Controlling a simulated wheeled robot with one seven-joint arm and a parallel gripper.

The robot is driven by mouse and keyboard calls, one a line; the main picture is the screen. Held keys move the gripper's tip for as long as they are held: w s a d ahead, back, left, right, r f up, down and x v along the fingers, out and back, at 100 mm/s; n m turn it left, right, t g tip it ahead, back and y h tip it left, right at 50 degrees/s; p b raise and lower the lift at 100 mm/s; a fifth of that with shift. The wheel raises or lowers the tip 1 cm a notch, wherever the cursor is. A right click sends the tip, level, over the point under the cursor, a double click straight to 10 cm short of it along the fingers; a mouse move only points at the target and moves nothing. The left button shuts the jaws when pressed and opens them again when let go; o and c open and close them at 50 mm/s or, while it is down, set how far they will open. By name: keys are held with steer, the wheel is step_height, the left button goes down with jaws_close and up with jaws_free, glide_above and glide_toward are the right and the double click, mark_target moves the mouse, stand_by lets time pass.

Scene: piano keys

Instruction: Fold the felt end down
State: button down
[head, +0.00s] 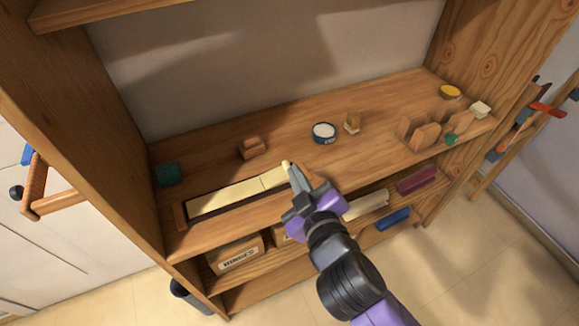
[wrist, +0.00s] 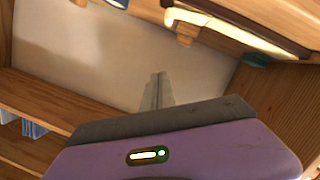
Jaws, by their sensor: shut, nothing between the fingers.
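A long cream strip, apparently the felt (head: 228,195), lies in a narrow wooden holder (head: 181,216) on the shelf in the head view. Its right end is close to my gripper (head: 290,168), and a small pale yellow tip shows just left of the fingers. The strip also shows at the upper right of the wrist view (wrist: 236,32), with a brighter, rounded end on the left. My gripper's fingers are shut and empty, and they show together in the wrist view (wrist: 157,88). I cannot tell whether they touch the strip. My gripper hides the area right of the strip.
The shelf (head: 200,150) also bears a green block (head: 170,174), a small wooden block (head: 251,147), a round white-topped tin (head: 324,132) and a wooden rack (head: 424,135). Side panels bound both ends. A lower shelf holds a labelled box (head: 236,255) and a blue block (head: 393,219).

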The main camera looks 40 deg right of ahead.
mark_target(276, 174)
steer(key=c, duration=2)
jaws_free()
steer(key=shift+s+a, duration=0.1)
steer(key=shift+s, duration=0.25)
steer(key=o, duration=0.3)
steer(key=shift+a+f, duration=0.1)
steer(key=shift+f, duration=0.1)
steer(key=o, duration=0.3)
steer(key=w+f+y+b, duration=0.1)
steer(key=f, duration=0.2)
steer(key=w+f+t+b, duration=0.1)
steer(key=f, duration=0.1)
steer(key=w+f+m+y+b, duration=0.1)
steer(key=w+f+b, duration=0.1)
steer(key=f, duration=0.1)
steer(key=shift+f+t+y, duration=0.3)
steer(key=d+m, duration=0.1)
steer(key=w+d+f+t+h+b, duration=0.1)
steer(key=d, duration=0.1)
steer(key=d+m, duration=0.1)
steer(key=shift+w+d+f+m+t, duration=0.25)
steer(key=shift+d+f+m+t, duration=0.05)
steer(key=shift+d+f, duration=0.05)
steer(key=shift+w+d+r, duration=0.1)
steer(key=shift+w+d, duration=0.2)
steer(key=shift+w, duration=0.2)
steer(key=shift+p+x, duration=0.4)
steer(key=shift+x, duration=3.1)
steer(key=shift+c, duration=0.4)
jaws_close()
